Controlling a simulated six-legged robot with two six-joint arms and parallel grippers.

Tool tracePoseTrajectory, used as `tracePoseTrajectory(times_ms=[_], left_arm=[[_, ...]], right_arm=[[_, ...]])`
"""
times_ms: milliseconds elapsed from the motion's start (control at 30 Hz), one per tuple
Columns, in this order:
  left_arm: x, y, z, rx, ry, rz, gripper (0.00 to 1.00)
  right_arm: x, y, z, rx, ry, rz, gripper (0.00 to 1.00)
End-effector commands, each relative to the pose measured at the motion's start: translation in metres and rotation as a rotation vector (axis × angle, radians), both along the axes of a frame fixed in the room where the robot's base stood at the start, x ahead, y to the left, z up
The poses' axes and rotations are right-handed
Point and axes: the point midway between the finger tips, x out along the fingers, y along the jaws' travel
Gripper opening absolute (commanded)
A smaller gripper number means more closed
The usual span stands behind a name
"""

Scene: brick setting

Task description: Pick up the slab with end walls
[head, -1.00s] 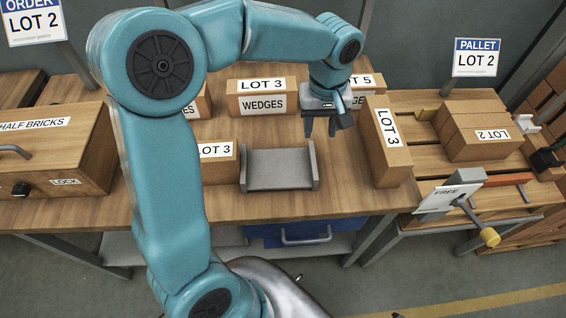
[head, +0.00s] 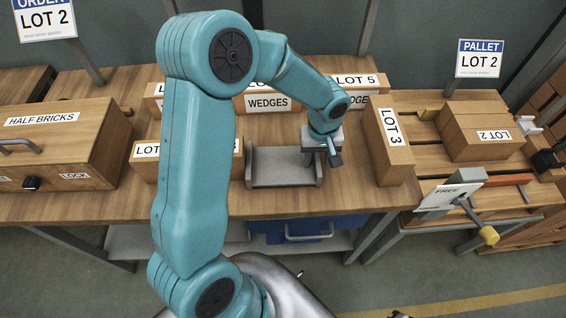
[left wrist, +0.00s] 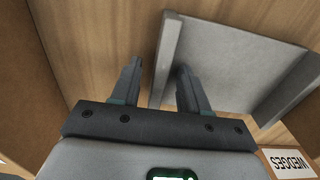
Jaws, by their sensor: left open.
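The grey slab with end walls (head: 283,167) lies on the wooden bench, with a low upright wall at its left and right ends. My left gripper (head: 327,157) is at its right end, pointing down, open. In the left wrist view the slab (left wrist: 245,72) runs off to the right. One end wall (left wrist: 166,58) shows between the two open fingers of my left gripper (left wrist: 157,66), with visible gaps on both sides. How deep the fingers reach beside the wall is unclear. My right gripper is not in view.
A LOT 3 box (head: 390,140) stands close to the right of the gripper. A wedges box (head: 268,103) is behind the slab, and another LOT 3 box (head: 146,160) is to its left. The half bricks chest (head: 62,145) is further left. Bench in front is clear.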

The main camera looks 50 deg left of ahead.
Motion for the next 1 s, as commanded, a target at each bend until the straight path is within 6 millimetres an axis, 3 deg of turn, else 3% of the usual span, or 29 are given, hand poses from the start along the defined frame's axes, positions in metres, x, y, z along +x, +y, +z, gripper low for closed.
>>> tracePoseTrajectory(times_ms=[67, 200, 233, 733, 867, 1000], left_arm=[[0.000, 0.000, 0.000, 0.000, 0.000, 0.000, 0.45], [0.000, 0.000, 0.000, 0.001, 0.001, 0.000, 0.02], [0.000, 0.000, 0.000, 0.001, 0.001, 0.000, 0.00], [0.000, -0.008, 0.008, 0.001, -0.003, -0.002, 0.00], [-0.002, -0.024, 0.019, 0.000, -0.004, -0.004, 0.00], [-0.006, -0.055, 0.035, 0.000, -0.005, -0.006, 0.00]], right_arm=[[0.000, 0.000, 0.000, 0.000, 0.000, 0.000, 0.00], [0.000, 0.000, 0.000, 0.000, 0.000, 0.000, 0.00], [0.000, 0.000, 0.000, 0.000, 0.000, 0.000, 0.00], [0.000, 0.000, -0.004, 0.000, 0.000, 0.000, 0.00], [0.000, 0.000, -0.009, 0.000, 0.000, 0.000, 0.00], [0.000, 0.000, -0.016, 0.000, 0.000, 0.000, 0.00]])
